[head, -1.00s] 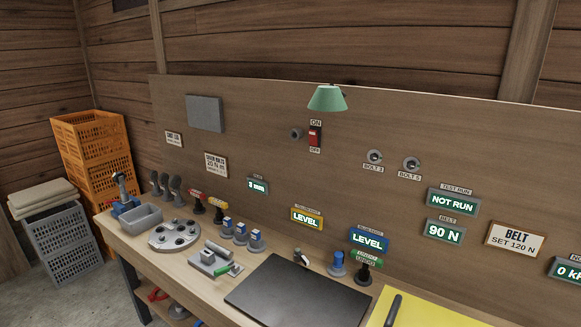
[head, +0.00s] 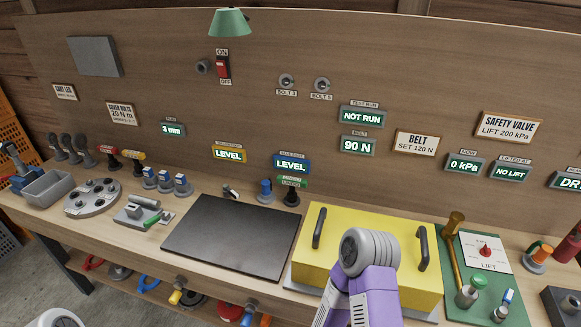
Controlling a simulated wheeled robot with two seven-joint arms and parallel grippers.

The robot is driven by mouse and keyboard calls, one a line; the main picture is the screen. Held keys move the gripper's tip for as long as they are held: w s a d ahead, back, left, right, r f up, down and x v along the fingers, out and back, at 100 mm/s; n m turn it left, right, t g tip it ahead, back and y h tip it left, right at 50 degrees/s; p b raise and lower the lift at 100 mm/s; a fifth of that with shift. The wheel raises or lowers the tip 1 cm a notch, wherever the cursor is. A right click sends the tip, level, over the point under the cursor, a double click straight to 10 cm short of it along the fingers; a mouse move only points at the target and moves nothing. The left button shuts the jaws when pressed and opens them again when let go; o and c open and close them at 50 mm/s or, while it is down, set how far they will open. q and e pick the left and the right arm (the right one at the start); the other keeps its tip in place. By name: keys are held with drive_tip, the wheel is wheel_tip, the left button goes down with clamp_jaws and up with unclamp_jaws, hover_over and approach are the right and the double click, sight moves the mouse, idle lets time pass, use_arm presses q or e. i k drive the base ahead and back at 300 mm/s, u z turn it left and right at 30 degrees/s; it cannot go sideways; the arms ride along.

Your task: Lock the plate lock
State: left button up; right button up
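No part in view is labelled as the plate lock. A purple and grey link of my arm rises in front of a yellow cover. A grey rounded part of mine shows at the bottom left edge. Neither gripper's fingers show in the head view.
A dark flat mat (head: 232,243) lies mid-bench. The yellow cover (head: 325,240) with two black handles stands to its right. A grey bin (head: 47,188) stands at the left end. Several items lie on the shelf below.

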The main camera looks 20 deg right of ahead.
sight(226, 188)
drive_tip(key=k, duration=0.55)
drive_tip(key=u, duration=0.8)
drive_tip(key=i, duration=0.9)
drive_tip(key=z, duration=0.35)
